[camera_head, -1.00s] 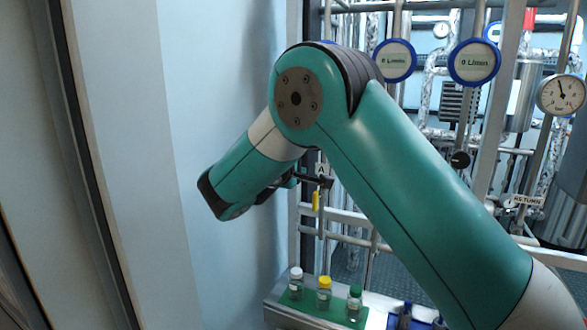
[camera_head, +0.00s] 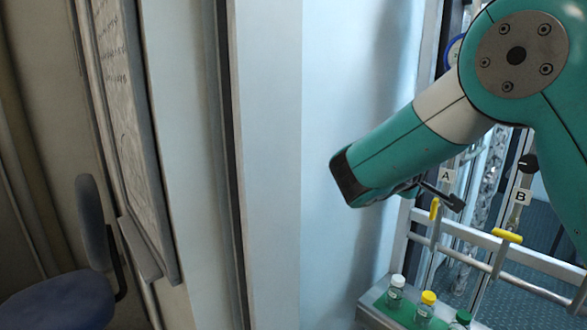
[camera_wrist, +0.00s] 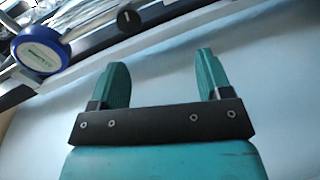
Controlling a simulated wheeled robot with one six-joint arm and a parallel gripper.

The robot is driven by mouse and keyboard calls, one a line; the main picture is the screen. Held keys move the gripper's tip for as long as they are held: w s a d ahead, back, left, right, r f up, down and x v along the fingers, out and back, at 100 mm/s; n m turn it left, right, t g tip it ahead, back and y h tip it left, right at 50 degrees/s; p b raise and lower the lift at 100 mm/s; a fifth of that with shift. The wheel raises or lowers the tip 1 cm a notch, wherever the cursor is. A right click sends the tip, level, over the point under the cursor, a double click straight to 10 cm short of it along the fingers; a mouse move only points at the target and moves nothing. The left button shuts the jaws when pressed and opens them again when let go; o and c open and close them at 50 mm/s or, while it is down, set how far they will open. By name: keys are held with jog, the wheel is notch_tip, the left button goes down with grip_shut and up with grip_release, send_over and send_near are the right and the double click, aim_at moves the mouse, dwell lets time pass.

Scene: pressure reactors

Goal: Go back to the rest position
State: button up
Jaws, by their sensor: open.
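My gripper (camera_wrist: 162,66) is open and empty in the wrist view, with its two green fingers wide apart and a pale blue surface behind them. In the head view my green arm comes in from the right and bends down to the left. There the gripper is mostly hidden beneath the arm's end, close to the label A (camera_head: 446,176) and a yellow handle (camera_head: 435,210). I cannot tell in the head view whether it touches anything.
Bottles with white (camera_head: 397,281), yellow (camera_head: 428,297) and green (camera_head: 463,317) caps stand on a rack at the lower right. A yellow-handled valve (camera_head: 507,236) sits below label B (camera_head: 522,197). A whiteboard (camera_head: 125,120) and blue chair (camera_head: 65,300) are at left. The wrist view shows a blue-rimmed gauge (camera_wrist: 40,49).

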jog(key=s+a+f+g+y, duration=0.1)
jog(key=s+a+g+y, duration=0.2)
jog(key=s, duration=0.8)
jog(key=s+a+f+g+y, duration=0.2)
jog(key=s+a+y, duration=0.5)
jog(key=s, duration=0.5)
jog(key=s+a+f+g+y, duration=0.1)
jog(key=s+a+g+y, duration=0.4)
jog(key=s, duration=0.7)
jog(key=shift+a+f+y, duration=0.4)
jog(key=shift+a, duration=0.2)
